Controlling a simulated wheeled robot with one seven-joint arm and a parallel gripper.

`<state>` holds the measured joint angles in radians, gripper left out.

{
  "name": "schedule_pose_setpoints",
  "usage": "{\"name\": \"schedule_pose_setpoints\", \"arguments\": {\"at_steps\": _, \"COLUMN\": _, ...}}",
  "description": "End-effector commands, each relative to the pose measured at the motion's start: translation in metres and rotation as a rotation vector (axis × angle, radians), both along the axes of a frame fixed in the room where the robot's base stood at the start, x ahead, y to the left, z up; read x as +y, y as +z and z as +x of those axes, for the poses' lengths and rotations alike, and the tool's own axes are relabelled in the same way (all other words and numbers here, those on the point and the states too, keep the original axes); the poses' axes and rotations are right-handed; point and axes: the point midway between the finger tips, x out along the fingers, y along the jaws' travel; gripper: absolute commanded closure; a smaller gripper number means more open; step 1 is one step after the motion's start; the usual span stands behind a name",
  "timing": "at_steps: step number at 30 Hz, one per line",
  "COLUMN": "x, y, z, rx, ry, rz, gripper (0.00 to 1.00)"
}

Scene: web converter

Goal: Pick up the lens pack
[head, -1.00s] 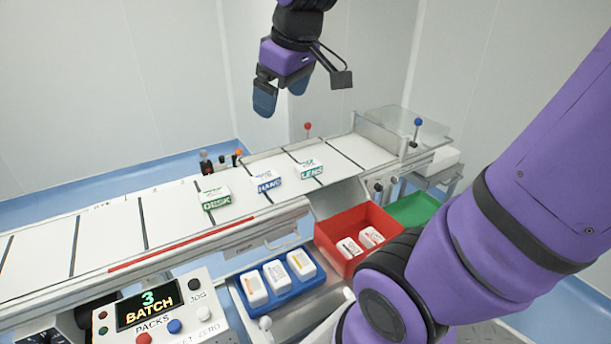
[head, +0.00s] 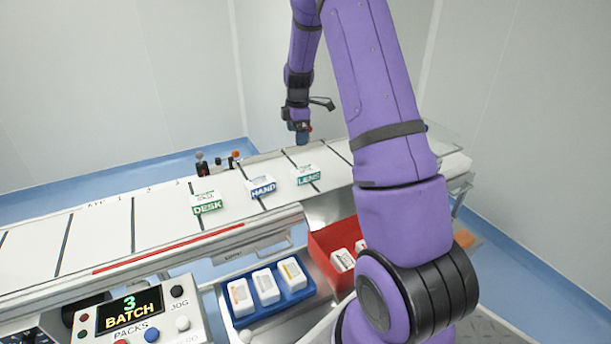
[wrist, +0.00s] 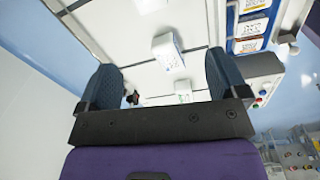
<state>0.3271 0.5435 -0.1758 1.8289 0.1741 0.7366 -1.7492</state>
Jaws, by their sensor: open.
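The lens pack (head: 307,176) is a small white box with a teal LENS label. It lies on the white conveyor belt (head: 100,235), right of the HAND pack (head: 262,188) and the DESK pack (head: 207,203). My gripper (head: 301,138) is above the belt's far side, just beyond the lens pack in the picture and apart from it. In the wrist view my gripper (wrist: 162,78) is open with nothing between its fingers. Three white packs show there along the belt, the top one (wrist: 150,5) cut by the frame edge. Their labels are not readable.
A blue tray (head: 268,310) with three white packs stands in front of the belt. A red bin (head: 330,236) is partly hidden behind my arm. A control panel (head: 140,318) is at front left. Small posts (head: 217,162) stand at the belt's far edge.

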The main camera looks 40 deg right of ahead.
Motion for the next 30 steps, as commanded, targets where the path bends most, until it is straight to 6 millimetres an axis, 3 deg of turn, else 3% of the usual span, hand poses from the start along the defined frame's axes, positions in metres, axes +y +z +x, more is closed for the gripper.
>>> {"name": "schedule_pose_setpoints", "arguments": {"at_steps": 1, "x": -0.011, "y": -0.018, "z": 0.003, "rx": 0.017, "ry": 0.028, "rz": 0.0, "gripper": 0.08}}
{"name": "schedule_pose_setpoints", "arguments": {"at_steps": 3, "x": -0.023, "y": -0.037, "z": 0.006, "rx": 0.029, "ry": 0.072, "rz": -0.004, "gripper": 0.08}}
{"name": "schedule_pose_setpoints", "arguments": {"at_steps": 9, "x": -0.042, "y": -0.067, "z": 0.009, "rx": 0.051, "ry": 0.145, "rz": -0.005, "gripper": 0.08}}
{"name": "schedule_pose_setpoints", "arguments": {"at_steps": 30, "x": -0.044, "y": -0.143, "z": 0.01, "rx": 0.055, "ry": 0.155, "rz": -0.005, "gripper": 0.08}}
